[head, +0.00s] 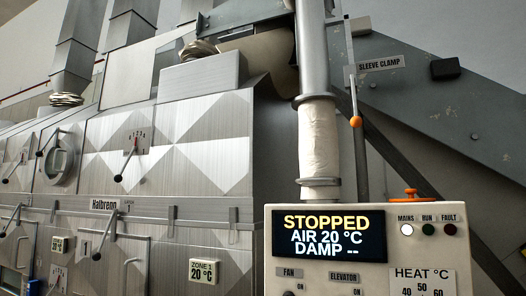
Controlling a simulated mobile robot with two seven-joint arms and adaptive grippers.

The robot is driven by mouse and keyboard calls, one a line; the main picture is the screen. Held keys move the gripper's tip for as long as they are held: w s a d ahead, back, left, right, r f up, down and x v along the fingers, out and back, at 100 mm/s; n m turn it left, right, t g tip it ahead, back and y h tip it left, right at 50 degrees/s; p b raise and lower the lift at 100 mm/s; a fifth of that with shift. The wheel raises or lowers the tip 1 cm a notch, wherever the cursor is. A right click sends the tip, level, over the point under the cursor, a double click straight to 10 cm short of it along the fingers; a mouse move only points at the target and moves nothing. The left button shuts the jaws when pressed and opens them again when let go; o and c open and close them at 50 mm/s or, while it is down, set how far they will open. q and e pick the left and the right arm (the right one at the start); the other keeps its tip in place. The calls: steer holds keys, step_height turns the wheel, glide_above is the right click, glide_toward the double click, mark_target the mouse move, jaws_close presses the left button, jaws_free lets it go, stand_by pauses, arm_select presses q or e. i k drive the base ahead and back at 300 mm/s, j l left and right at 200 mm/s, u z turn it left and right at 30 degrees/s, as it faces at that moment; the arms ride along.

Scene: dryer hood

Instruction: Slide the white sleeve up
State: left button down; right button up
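The white sleeve (319,140) is a pale, wrinkled cloth tube around a vertical metal pipe (312,50). A metal ring (314,98) sits at its upper end and another ring (320,182) near its lower end. To its right is a sign reading "SLEEVE CLAMP" (380,65). Neither of my grippers is in the head view.
A control panel (458,222) stands in front of the pipe's lower part, its display (329,236) reading STOPPED, AIR 20 °C. An orange handwheel (404,194) is behind its top edge. A large metal dryer housing (205,165) fills the left, with levers sticking out.

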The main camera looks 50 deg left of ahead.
mark_target(320, 179)
steer(key=u, duration=1.3)
